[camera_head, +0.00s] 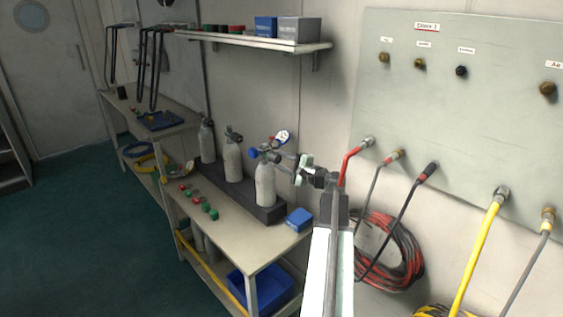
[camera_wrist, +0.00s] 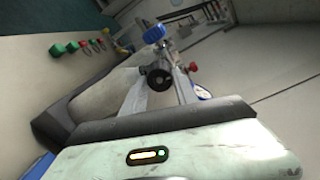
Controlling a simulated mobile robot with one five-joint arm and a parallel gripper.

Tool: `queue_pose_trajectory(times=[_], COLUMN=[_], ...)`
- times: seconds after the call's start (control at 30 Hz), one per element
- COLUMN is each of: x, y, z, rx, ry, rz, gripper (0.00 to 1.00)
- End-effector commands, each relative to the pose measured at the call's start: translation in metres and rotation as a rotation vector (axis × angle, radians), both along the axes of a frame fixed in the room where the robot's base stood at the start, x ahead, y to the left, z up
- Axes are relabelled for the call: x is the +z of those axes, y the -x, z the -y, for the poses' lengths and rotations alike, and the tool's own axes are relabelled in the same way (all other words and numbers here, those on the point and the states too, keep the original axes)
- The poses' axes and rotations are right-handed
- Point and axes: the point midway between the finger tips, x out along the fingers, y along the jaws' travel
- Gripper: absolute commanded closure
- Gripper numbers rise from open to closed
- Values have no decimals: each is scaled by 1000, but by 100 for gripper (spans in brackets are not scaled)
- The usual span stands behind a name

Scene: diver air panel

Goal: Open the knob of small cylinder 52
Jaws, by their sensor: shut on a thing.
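Three small grey cylinders stand in a row on a dark block on the bench. The nearest cylinder (camera_head: 265,186) carries a valve with a blue knob (camera_head: 253,154) and a round gauge (camera_head: 282,137). No number is readable, so I cannot confirm which is 52. My gripper (camera_head: 298,168) reaches the right side of this nearest cylinder's valve. In the wrist view, the gripper's fingers (camera_wrist: 160,88) are closed around a black round knob (camera_wrist: 159,78). The blue knob also shows beyond it (camera_wrist: 154,34). The knob's turn position cannot be told.
A blue box (camera_head: 299,219) sits at the bench's near right corner. Red and green caps (camera_head: 198,200) lie along the bench's left side. A panel (camera_head: 460,120) with hoses stands to the right. A shelf (camera_head: 255,39) hangs above the cylinders.

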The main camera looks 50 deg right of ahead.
Motion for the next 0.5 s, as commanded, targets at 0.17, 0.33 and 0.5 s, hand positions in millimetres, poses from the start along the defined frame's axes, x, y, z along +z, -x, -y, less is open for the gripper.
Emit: queue_pose_trajectory(times=[0.17, 0.33, 0.5], x=[0, 0, 0], y=[0, 0, 0], z=[-1, -1, -1], rx=[1, 1, 1], ry=[165, 326, 487], rz=[-6, -11, -16], gripper=[100, 100, 100])
